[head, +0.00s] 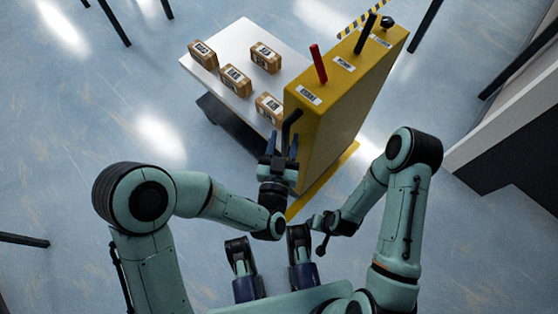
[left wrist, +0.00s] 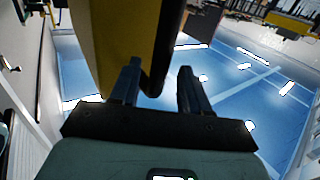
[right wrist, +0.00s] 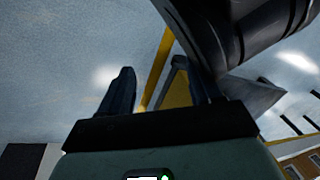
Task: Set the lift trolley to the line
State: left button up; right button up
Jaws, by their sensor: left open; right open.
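The lift trolley has a tall yellow console (head: 345,105) and a white platform (head: 228,52) carrying several brown boxes. A red lever (head: 318,63) and a black lever (head: 365,33) stand on its top. A bent black handle (head: 289,126) sticks out of its near end. My left gripper (head: 280,145) is open at this handle; in the left wrist view the handle (left wrist: 167,50) reaches down between the fingers. My right gripper (right wrist: 160,90) is open and empty, apart from the console. A yellow strip (head: 325,184) runs beside the console's foot; I cannot tell whether it is floor marking.
A black-and-yellow striped bar (head: 362,17) lies beyond the console. A dark, white-edged unit (head: 505,140) stands at the right. Thin dark legs show at the top left. The blue floor is open left of the trolley and between it and the right unit.

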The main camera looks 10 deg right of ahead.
notch_tip(320, 180, up, 6)
jog(key=w+a+p, duration=0.1)
jog(key=a+p, duration=0.1)
jog(key=p, duration=0.2)
pick_arm(q)
jog(key=p+v, duration=0.3)
jog(key=v, duration=0.6)
pick_arm(e)
jog(key=s+a+r+g+y, duration=0.1)
jog(key=s+a+r, duration=0.1)
jog(key=s, duration=0.4)
jog(key=shift+s+a+r+n+g, duration=0.15)
jog(key=shift+a+r+n+g, duration=0.2)
jog(key=shift+r, duration=0.3)
